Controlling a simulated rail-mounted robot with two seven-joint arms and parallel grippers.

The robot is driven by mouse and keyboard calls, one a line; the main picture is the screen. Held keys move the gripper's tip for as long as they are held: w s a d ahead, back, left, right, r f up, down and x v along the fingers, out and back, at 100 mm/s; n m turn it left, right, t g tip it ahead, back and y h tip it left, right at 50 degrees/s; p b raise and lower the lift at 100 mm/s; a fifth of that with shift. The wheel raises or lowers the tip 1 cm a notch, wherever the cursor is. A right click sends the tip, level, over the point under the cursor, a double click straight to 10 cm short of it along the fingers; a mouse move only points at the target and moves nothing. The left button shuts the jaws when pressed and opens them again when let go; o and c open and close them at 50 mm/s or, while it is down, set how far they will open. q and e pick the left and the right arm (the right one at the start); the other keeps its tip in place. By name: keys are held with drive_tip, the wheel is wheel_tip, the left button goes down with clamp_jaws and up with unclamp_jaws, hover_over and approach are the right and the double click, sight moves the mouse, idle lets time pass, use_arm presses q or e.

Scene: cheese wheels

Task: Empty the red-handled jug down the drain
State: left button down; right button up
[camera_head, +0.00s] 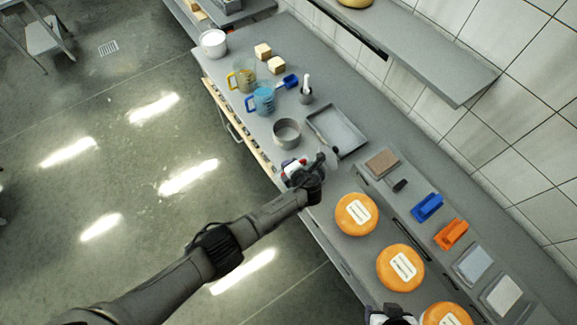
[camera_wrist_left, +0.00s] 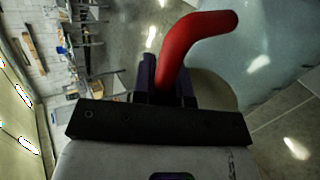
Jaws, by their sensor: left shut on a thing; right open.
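My left gripper (camera_head: 305,171) is shut on the red handle (camera_wrist_left: 188,55) of the jug, above the front edge of the counter. In the head view a little red shows at the gripper, and a pale, see-through part of the jug (camera_head: 332,160) shows just right of it. The gripper and arm hide the rest; I cannot tell how full it is. My right gripper (camera_head: 391,316) is cut off at the bottom edge, open, near the cheese wheels.
The counter (camera_head: 240,55) holds a blue-handled jug (camera_head: 263,98), a yellow-handled jug (camera_head: 243,75), a grey pot (camera_head: 287,133), a tray (camera_head: 338,128) and a white bucket (camera_head: 213,42). Orange cheese wheels (camera_head: 345,222) line the near end. The floor (camera_head: 130,150) to the left is clear.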

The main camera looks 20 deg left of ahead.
use_arm(q)
drive_tip(key=shift+w, duration=0.1)
idle(0.5)
drive_tip(key=shift+d+r, duration=0.1)
drive_tip(key=shift+d, duration=0.05)
drive_tip(key=shift+w+d+r, duration=0.1)
drive_tip(key=shift+w+d, duration=0.05)
drive_tip(key=shift+w, duration=0.15)
idle(0.4)
drive_tip(key=shift+m, duration=0.3)
drive_tip(key=shift+w+d+r+g, duration=0.15)
drive_tip(key=shift+w+d+g, duration=0.15)
drive_tip(key=shift+y, duration=0.3)
idle(0.6)
